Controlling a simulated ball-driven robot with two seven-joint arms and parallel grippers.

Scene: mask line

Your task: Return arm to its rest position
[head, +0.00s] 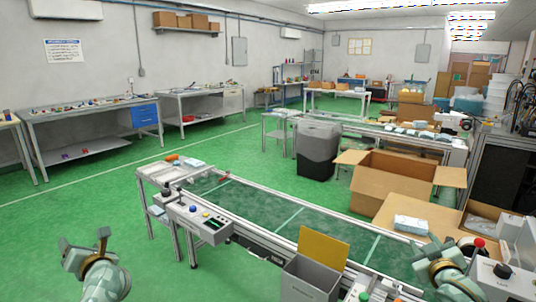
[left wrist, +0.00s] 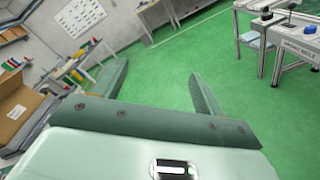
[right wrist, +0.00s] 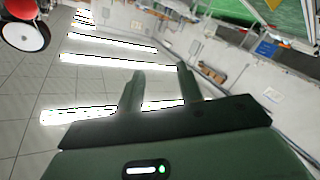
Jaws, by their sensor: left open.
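My left gripper (head: 84,239) is raised at the lower left of the head view, over the green floor. Its two fingers are spread apart with nothing between them, which the left wrist view (left wrist: 160,70) also shows. My right gripper (head: 433,249) is at the lower right of the head view, in front of the conveyor's right end. In the right wrist view (right wrist: 160,74) its fingers stand apart with an empty gap. The lights and wall in that view show the hand is tilted upward.
A conveyor line (head: 285,213) runs across the front, with a grey bin (head: 312,283) and a control box (head: 198,222) at its near edge. An open carton (head: 392,189) and a red-topped control box (head: 488,270) are near the right arm. The floor at left is clear.

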